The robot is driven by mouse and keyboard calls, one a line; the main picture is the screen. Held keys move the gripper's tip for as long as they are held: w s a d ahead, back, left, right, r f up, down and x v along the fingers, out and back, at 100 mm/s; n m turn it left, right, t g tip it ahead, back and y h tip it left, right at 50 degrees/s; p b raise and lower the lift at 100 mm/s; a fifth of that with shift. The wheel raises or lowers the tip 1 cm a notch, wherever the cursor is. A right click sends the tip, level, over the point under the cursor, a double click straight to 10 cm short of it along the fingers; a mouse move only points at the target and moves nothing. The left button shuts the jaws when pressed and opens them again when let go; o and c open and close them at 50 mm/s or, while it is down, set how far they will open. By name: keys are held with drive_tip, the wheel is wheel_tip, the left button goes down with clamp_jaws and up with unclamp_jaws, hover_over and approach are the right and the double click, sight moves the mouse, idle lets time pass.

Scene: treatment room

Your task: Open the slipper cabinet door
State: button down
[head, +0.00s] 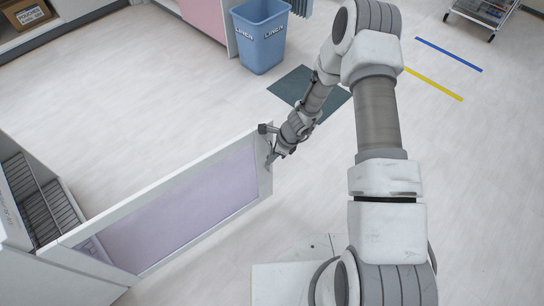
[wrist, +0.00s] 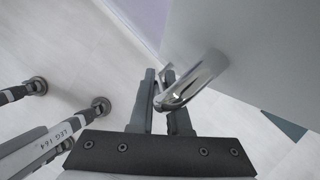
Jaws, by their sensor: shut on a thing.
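The slipper cabinet (head: 70,280) stands at the lower left of the head view, with wire racks (head: 38,195) showing inside it. Its door (head: 185,205), a white frame with a pale lilac panel, is swung wide open and reaches out over the floor. My gripper (head: 270,160) is at the door's free end. In the wrist view my gripper (wrist: 162,80) is shut on the shiny metal door handle (wrist: 200,78), which lies between the two fingers. The door face (wrist: 250,45) fills the upper right there. The finger contact is partly hidden in the head view.
A blue bin (head: 262,40) and a dark green mat (head: 290,86) are beyond the door. A wheeled cart (head: 484,12) stands at top right, near blue and yellow floor tape. Grey rods (wrist: 50,135) with round ends show in the wrist view. The floor (head: 130,100) behind the door is clear.

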drive_tip(key=shift+s, duration=0.2)
idle(0.4)
drive_tip(key=c, duration=0.9)
unclamp_jaws()
drive_tip(key=shift+d, duration=0.1)
drive_tip(key=p+v, duration=0.6)
drive_tip(key=v, duration=1.1)
drive_tip(key=shift+s+d+r, duration=0.15)
